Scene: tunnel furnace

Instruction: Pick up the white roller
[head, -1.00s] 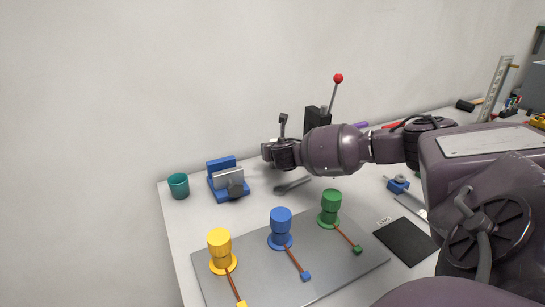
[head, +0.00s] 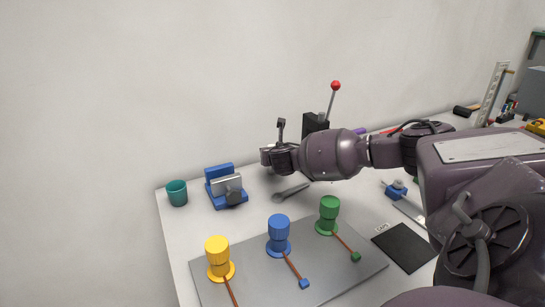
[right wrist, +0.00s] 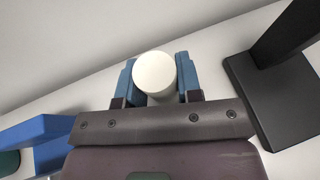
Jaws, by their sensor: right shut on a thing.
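The white roller (right wrist: 154,72) shows in the right wrist view as a round white end with a short pale body below it. My right gripper (right wrist: 155,80) has one blue finger on each side of the roller and is shut on it. In the head view my right arm reaches in from the right, and its gripper (head: 270,158) is above the back of the table. The fingers and the roller cannot be made out there. My left gripper is in neither view.
A black stand with a red-knobbed lever (head: 336,86) is close behind my right arm. A blue vise-like fixture (head: 221,190), a teal cup (head: 177,194) and a wrench (head: 291,193) are nearby. A grey plate (head: 330,277) holds yellow, blue and green knobs in front.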

